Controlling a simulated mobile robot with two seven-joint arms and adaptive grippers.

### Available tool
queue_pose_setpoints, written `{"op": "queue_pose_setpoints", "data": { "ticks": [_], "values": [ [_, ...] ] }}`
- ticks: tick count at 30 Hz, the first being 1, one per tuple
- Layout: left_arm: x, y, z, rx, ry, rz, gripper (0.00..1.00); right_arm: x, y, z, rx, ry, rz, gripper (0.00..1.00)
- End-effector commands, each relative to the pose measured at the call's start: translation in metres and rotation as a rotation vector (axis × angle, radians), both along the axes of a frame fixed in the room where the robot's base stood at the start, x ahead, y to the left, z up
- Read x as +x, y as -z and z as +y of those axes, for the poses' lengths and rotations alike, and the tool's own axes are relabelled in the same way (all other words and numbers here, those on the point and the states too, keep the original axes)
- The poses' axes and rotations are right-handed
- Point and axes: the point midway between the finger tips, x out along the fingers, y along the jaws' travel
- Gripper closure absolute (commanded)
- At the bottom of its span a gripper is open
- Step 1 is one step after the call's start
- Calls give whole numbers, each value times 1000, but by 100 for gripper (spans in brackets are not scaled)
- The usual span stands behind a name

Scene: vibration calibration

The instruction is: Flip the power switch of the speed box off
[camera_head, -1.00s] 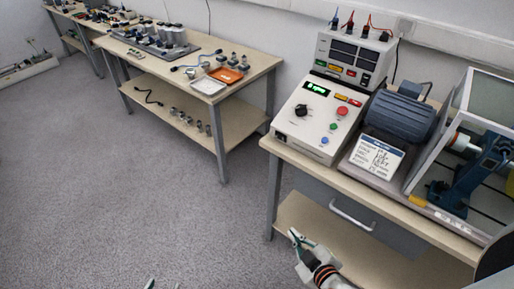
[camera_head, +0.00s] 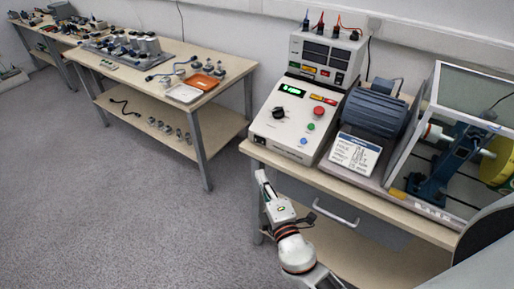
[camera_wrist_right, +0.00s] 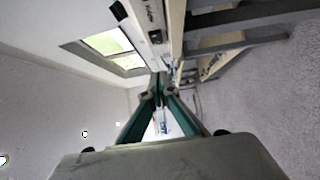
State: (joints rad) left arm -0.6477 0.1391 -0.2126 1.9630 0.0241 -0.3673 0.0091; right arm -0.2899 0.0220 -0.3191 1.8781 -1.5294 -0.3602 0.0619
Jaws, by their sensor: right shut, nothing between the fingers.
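The speed box (camera_head: 293,119) is a light grey console on the near bench, with a lit green display, a black knob and red, orange, green and blue buttons. A small dark switch (camera_head: 259,139) sits at the left of its front face; its position is too small to read. My right gripper (camera_head: 262,176) is shut and empty, below and in front of that face, apart from it. In the right wrist view its closed fingers (camera_wrist_right: 159,88) point toward a pale box front with a dark switch-like part (camera_wrist_right: 155,38). My left gripper is not in view.
The bench edge (camera_head: 330,182) and a drawer with a handle (camera_head: 335,212) are close to my right arm. A blue motor (camera_head: 374,112) and a clear-guarded machine stand right of the box. A second bench (camera_head: 215,82) with parts stands left, with open floor between.

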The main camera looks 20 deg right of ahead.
Motion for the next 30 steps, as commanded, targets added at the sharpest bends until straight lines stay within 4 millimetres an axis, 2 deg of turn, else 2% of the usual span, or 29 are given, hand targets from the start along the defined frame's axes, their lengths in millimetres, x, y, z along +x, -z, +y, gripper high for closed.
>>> {"op": "queue_pose_setpoints", "data": {
  "ticks": [8, 11, 17, 27, 30],
  "values": [
    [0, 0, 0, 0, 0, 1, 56, 1, 0, 0, 1, 0, 1, 100],
    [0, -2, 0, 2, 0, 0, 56, 7, -1, 0, 1, 0, 0, 100],
    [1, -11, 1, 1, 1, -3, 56, 37, -3, 0, 0, 0, -2, 100],
    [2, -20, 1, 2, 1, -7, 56, 103, -2, 0, 1, 0, -1, 100],
    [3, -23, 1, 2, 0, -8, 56, 113, -1, -13, -2, 1, 1, 100]
  ]
}}
